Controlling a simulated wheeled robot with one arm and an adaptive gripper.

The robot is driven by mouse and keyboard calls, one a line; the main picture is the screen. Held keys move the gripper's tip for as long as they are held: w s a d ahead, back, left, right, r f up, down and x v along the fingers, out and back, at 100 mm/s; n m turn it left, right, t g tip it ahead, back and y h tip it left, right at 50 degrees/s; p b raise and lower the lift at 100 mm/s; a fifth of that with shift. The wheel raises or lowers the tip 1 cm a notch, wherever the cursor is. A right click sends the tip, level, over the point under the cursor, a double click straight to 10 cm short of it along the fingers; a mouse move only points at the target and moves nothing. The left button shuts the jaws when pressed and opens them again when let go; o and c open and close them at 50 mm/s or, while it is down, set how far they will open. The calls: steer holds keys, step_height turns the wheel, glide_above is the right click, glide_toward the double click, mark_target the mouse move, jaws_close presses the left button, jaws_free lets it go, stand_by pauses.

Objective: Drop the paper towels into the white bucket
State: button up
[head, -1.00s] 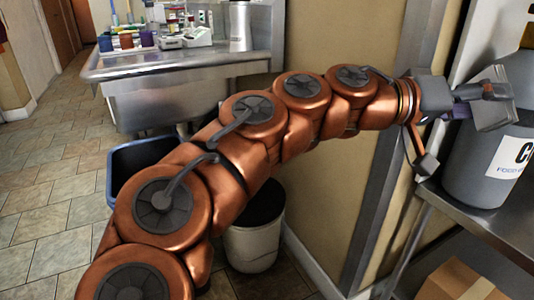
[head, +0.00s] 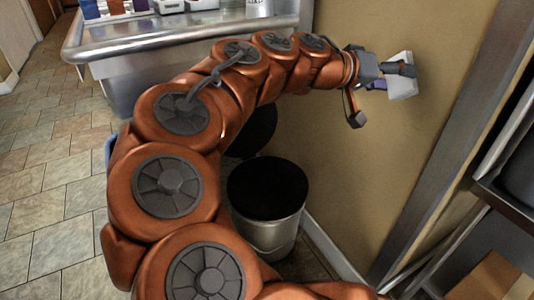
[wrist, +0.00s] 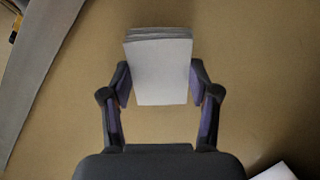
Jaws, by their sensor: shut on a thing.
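My gripper (head: 388,74) is shut on the paper towels (head: 403,86), a white folded stack held in front of the tan wall. In the wrist view, the paper towels (wrist: 160,75) sit between the two fingers of my gripper (wrist: 160,90), one on each side. The white bucket (head: 266,238) stands on the floor by the wall, with a black interior or lining at its open top. The gripper is above it and to its right in the head view, not over its opening. My arm hides part of its left side.
A metal sink counter (head: 190,35) with bottles and boxes stands at the back. A dark round container (head: 258,132) is behind the bucket, partly hidden. A metal shelf (head: 505,205) and a grey post (head: 460,215) are at the right. Tiled floor (head: 55,190) is clear at left.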

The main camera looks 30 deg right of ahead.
steer(key=w+a+f+n+t+y, duration=0.15)
steer(key=w+f+y, duration=0.25)
steer(key=w+f, duration=0.4)
steer(key=w+a+f+n+t+y, duration=0.1)
steer(key=w+a+f+y, duration=0.2)
steer(key=w+f, duration=0.55)
steer(key=w+a+f+n+t+y, duration=0.1)
steer(key=w+a+f+t+y, duration=0.2)
steer(key=w+f, duration=0.5)
steer(key=w+a+f+y+b, duration=0.1)
steer(key=w+f+y, duration=0.1)
steer(key=f, duration=0.6)
steer(key=w+a+f+m+g+y+b, duration=0.1)
steer(key=w+f+y, duration=0.1)
steer(key=f, duration=0.6)
steer(key=shift+w+a+y, duration=0.4)
steer(key=shift+w, duration=0.15)
steer(key=shift+m+g+p, duration=0.25)
steer(key=shift+p, duration=0.1)
steer(key=shift+a, duration=0.1)
steer(key=o, duration=1.2)
